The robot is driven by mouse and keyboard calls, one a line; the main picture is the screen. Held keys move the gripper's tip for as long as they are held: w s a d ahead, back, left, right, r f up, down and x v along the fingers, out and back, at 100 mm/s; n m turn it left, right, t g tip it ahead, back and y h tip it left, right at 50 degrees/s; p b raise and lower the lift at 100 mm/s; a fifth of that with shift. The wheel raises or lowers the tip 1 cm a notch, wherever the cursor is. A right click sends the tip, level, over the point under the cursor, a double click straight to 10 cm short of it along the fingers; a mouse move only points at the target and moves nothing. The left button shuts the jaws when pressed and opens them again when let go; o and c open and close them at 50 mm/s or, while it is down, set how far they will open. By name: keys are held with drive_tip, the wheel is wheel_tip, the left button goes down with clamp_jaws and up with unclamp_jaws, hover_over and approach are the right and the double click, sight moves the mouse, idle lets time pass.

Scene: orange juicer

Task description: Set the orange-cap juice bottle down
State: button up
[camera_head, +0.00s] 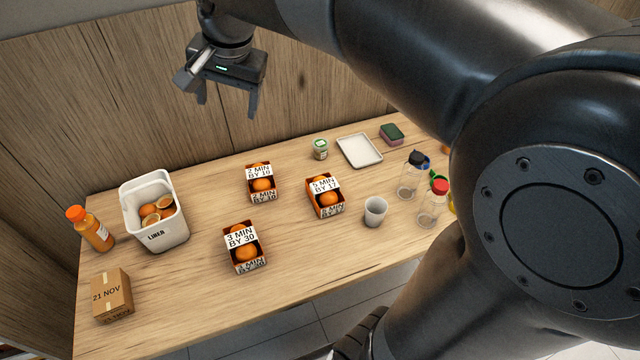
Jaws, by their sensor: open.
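The orange-cap juice bottle (91,230) stands on the wooden table near its left end, left of a white bin. It holds orange liquid, has a pale label and looks upright. My gripper (226,110) is high above the back of the table, near the wooden wall. Its two fingers are spread and point down, with nothing between them. It is well to the right of the bottle and above it, not touching it.
A white bin (158,233) with oranges stands beside the bottle. A cardboard box (111,297) is in front. Orange boxes (243,248), (262,184), (324,195) occupy the middle. A grey cup (375,212), a tray (359,151) and clear bottles (430,209) are to the right.

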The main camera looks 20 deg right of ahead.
drive_tip(key=s+d+f+n+t+h, duration=0.1)
drive_tip(key=s+d+f+n, duration=0.2)
drive_tip(key=s, duration=0.6)
drive_tip(key=s+d+f+n+t, duration=0.1)
drive_tip(key=s+d+f+n, duration=0.2)
drive_tip(key=s+d, duration=0.3)
drive_tip(key=s+f, duration=0.1)
drive_tip(key=s, duration=0.2)
drive_tip(key=shift+s+d+f+h, duration=0.2)
drive_tip(key=shift+d+f+h, duration=0.15)
drive_tip(key=shift+h, duration=0.05)
